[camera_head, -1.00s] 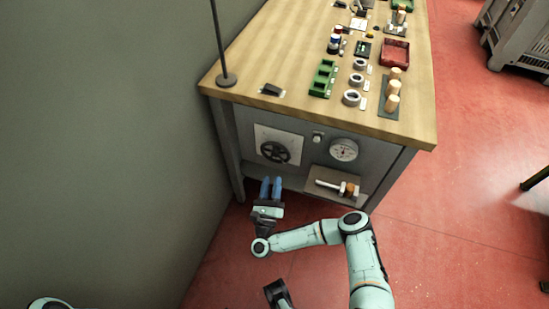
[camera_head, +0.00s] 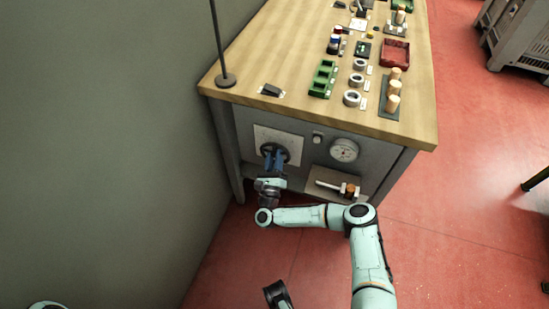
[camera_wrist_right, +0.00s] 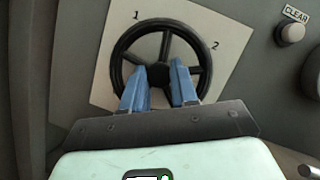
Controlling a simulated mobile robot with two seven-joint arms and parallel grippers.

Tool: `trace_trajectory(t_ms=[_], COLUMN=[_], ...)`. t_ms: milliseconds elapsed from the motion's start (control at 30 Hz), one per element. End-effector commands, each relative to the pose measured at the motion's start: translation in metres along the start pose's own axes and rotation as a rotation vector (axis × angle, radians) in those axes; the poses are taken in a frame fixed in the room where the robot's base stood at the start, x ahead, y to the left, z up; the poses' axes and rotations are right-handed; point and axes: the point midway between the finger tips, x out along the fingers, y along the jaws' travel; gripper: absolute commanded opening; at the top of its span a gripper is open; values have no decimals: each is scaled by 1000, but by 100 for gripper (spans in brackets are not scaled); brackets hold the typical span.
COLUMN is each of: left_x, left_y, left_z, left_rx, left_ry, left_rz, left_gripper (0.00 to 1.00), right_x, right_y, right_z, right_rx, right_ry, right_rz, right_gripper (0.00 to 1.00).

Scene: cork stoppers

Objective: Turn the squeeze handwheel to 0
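The squeeze handwheel is a black spoked wheel (camera_head: 284,150) on a pale square plate (camera_head: 264,133) on the bench's front. In the right wrist view the wheel (camera_wrist_right: 190,28) fills the upper middle, with the marks 1 and 2 on the plate (camera_wrist_right: 105,92) around it. No 0 mark shows. My right gripper (camera_head: 274,155) is at the wheel. Its two blue fingers (camera_wrist_right: 160,78) are apart, one on each side of the dark hub region, overlapping the wheel's lower part. Whether they touch it I cannot tell. My left gripper is not clearly visible.
A round dial gauge (camera_head: 344,150) and a small button (camera_head: 317,138) sit right of the wheel; a CLEAR label (camera_wrist_right: 296,13) is above the button. A shelf with a lever (camera_head: 335,187) is below the gauge. The wall (camera_head: 110,150) stands close on the left.

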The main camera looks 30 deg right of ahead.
Motion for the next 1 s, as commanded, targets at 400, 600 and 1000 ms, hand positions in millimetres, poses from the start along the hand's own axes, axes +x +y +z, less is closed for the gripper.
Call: trace_trajectory(t_ms=[400, 600, 1000], left_x=[-4, -14, -40], left_y=[2, 5, 10], left_z=[6, 20, 38], left_rx=[1, 5, 5], left_ry=[-15, -57, -111], left_rz=[1, 3, -3], left_gripper=[43, 43, 43], right_x=[0, 0, 1], right_y=[-1, -2, -5], right_z=[1, 2, 4], right_rx=[-40, -143, -481], right_ry=[-2, -2, -3], right_rz=[17, 60, 199], right_gripper=[0, 0, 0])
